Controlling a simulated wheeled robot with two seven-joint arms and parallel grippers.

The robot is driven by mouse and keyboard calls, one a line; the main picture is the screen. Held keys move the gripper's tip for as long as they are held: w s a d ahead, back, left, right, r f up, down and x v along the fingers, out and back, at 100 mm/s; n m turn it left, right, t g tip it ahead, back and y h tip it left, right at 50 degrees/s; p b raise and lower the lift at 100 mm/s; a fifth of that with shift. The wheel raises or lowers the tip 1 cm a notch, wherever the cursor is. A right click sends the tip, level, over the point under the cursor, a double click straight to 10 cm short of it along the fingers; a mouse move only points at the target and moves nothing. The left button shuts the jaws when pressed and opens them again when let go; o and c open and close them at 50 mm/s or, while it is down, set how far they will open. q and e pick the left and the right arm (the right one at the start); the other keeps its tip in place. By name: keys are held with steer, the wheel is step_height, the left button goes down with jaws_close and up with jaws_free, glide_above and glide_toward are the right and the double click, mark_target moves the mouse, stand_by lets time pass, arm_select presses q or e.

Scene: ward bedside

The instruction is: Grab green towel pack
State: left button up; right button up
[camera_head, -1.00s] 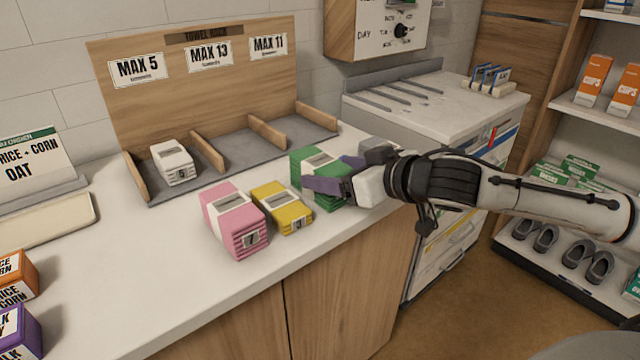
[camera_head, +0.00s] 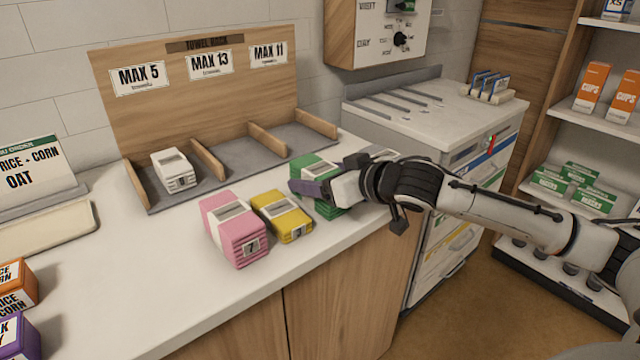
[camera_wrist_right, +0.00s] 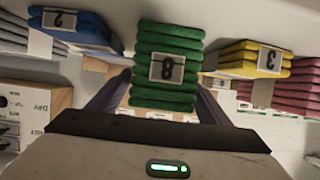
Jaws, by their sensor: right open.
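The green towel pack (camera_head: 313,167) lies on the white counter, right of the yellow pack, partly hidden by my right gripper. My right gripper (camera_head: 321,174) is open around it, with one finger on the near side and the other toward the far side. In the right wrist view, the green pack (camera_wrist_right: 168,68), labelled 8, stands between the two dark fingers (camera_wrist_right: 160,98). I cannot tell whether the fingers touch it. My left gripper is not in view.
A yellow pack (camera_head: 281,217) and a pink pack (camera_head: 234,229) lie close on the left. A blue pack (camera_wrist_right: 75,27) shows in the wrist view. Behind is the towel rack (camera_head: 190,85) with dividers and a white pack (camera_head: 174,171). The counter's front edge is near.

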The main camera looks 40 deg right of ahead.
steer(key=c, duration=1.3)
